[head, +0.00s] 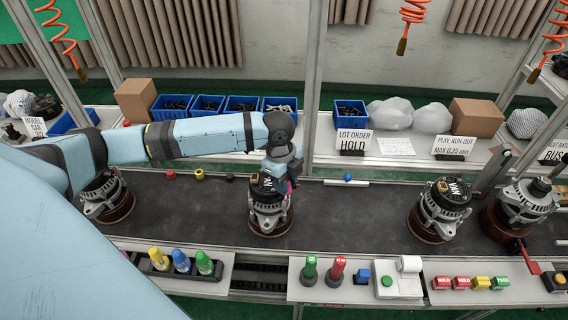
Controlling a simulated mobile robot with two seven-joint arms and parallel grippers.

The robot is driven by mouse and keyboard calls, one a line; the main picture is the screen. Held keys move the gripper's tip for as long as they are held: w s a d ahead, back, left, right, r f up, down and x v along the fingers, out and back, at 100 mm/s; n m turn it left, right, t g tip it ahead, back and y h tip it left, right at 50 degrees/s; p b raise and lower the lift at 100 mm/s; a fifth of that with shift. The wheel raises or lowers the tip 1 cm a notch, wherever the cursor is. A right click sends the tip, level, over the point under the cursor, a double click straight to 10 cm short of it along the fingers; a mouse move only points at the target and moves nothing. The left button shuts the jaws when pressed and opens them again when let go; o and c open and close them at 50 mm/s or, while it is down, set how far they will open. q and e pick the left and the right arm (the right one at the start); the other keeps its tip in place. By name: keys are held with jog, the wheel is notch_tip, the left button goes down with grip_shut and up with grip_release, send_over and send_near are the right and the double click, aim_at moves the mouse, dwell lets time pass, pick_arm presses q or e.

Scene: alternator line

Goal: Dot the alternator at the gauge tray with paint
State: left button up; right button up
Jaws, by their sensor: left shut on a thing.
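My left gripper (284,184) reaches over the belt and points down at the top of an alternator (270,212) with a dark cap. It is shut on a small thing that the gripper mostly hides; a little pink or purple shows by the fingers. I cannot tell whether it touches the alternator. More alternators stand on the belt: one at the left (105,198) partly behind my arm, one at the right (440,210), and one at the far right (524,203). A pale strip with a blue knob (347,178) lies behind the belt's middle; I cannot tell which thing is the gauge tray. My right gripper is not in view.
Yellow (157,258), blue (181,261) and green (205,263) paint bottles stand in a front holder. Green (310,268) and red (337,270) handled pieces stand at front centre. Blue bins (241,104) line the back shelf. The belt (345,215) is bare between the middle alternators.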

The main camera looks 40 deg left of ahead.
pick_arm(q)
jog(key=r+m, duration=0.1)
jog(key=w+a+r+m, duration=0.1)
jog(key=m, duration=0.1)
jog(key=shift+a+r, duration=0.1)
jog(key=shift+r, duration=0.15)
jog(key=shift+f, duration=2.05)
jog(key=shift+f, duration=0.45)
dwell(0.7)
jog(key=shift+r, duration=0.1)
dwell(0.6)
notch_tip(320, 180, up, 5)
jog(key=shift+f, duration=0.1)
dwell(0.5)
jog(key=shift+w, duration=0.1)
